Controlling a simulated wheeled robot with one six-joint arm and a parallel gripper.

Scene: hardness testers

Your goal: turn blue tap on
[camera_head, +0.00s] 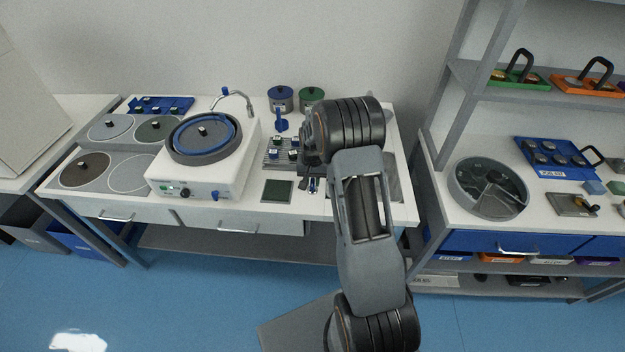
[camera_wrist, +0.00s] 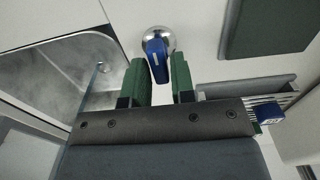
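The blue tap (camera_wrist: 156,59) shows in the wrist view as a blue lever with a pale mark on a round chrome base on the white worktop. My gripper (camera_wrist: 160,72) is open, its two green fingers on either side of the lever's near end. Narrow gaps seem to show beside the lever, and I cannot tell whether either finger touches it. In the head view, a small blue part (camera_head: 314,185) shows beside my arm just in front of the gripper. The gripper itself is mostly hidden there by my arm.
A metal sink (camera_wrist: 72,75) lies left of the tap in the wrist view. A dark green plate (camera_wrist: 268,25) and a rack (camera_wrist: 245,90) with a blue-topped item lie to the right. A polishing machine (camera_head: 200,180) stands left on the worktop. Shelving (camera_head: 500,150) stands right.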

